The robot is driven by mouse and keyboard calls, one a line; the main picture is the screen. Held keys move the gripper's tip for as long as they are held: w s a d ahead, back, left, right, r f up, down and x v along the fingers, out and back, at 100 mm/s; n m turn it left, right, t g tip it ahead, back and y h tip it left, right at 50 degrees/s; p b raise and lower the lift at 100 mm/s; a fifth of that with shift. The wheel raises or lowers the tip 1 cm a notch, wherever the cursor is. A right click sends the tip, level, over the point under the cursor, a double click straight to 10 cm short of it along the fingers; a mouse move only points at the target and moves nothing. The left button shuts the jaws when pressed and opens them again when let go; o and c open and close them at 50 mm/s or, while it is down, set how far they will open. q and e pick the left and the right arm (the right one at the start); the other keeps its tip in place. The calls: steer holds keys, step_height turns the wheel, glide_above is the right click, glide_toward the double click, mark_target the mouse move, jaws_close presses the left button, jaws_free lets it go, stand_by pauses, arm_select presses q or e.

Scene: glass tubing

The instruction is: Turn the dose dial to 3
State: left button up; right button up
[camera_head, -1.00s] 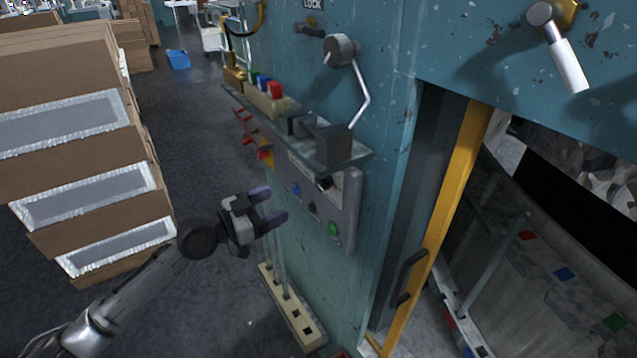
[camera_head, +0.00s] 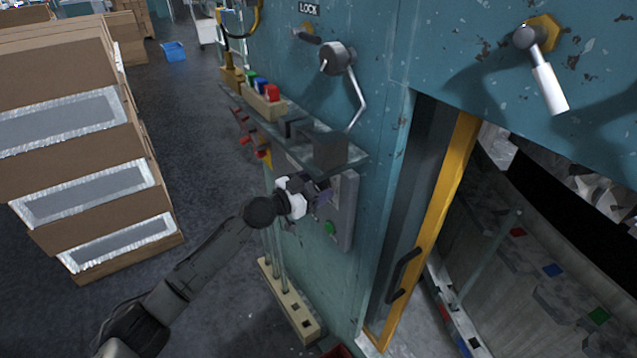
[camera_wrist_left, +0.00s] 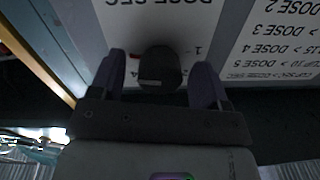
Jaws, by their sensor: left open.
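My left gripper (camera_head: 318,192) is at the grey control panel (camera_head: 344,215) on the teal machine wall, under the glass shelf. In the left wrist view, my left gripper (camera_wrist_left: 163,82) is open, with one finger on each side of a dark round knob (camera_wrist_left: 160,68). The knob sits below upside-down "DOSE SEC" lettering on a pale plate (camera_wrist_left: 130,25). A small red mark shows beside it. I cannot tell whether the fingers touch the knob or which number it points to. The gripper hides most of the panel's dials in the head view. My right gripper is not in view.
The glass shelf (camera_head: 355,165) with dark blocks and coloured pieces juts out just above the gripper. A green button (camera_head: 329,228) is below it. A yellow-edged door (camera_head: 440,215) stands at the right, stacked cartons (camera_head: 75,185) at the left.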

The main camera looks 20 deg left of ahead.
arm_select(q)
steer(key=shift+w+d, duration=0.2)
steer(key=shift+w, duration=0.05)
steer(key=c, duration=0.9)
